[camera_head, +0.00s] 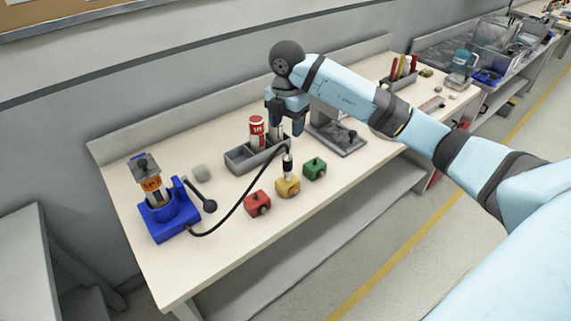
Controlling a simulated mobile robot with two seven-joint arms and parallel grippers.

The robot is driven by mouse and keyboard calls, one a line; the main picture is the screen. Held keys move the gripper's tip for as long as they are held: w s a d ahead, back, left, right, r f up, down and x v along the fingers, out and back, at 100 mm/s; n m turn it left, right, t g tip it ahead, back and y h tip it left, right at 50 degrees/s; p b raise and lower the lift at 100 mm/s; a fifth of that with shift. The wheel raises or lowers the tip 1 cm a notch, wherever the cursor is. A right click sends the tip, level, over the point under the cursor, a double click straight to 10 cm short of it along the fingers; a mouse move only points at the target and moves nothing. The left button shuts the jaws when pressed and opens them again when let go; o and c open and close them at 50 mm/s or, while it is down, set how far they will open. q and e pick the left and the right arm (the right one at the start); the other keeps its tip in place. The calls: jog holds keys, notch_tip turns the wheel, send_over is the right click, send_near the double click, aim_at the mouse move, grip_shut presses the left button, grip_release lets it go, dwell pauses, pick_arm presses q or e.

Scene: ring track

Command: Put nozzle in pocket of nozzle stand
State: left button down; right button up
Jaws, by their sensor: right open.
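The nozzle (288,165), dark with a pale metal tip, stands upright on or in the yellow block (287,189); I cannot tell how it is seated. A black hose runs from it to the blue pump. My right gripper (286,129) points down, open, just above and behind the nozzle, apparently apart from it. No part labelled as the nozzle stand can be made out; the grey divided holder (238,161) behind the nozzle has pockets, one holding a red can (257,132). A pale cylinder is partly hidden by the gripper. My left gripper is not in view.
The blue pump (170,218) stands at the left with its lever. A red block (257,203) and a green block (315,168) flank the yellow one. The bench front is mostly clear.

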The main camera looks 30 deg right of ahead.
aim_at(287, 156)
notch_tip(287, 156, down, 7)
jog(key=shift+f, duration=0.2)
jog(key=shift+s+f+p, duration=0.1)
jog(key=shift+f+p, duration=0.6)
jog(key=shift+f, duration=2.3)
grip_shut()
jog(key=shift+r, duration=0.1)
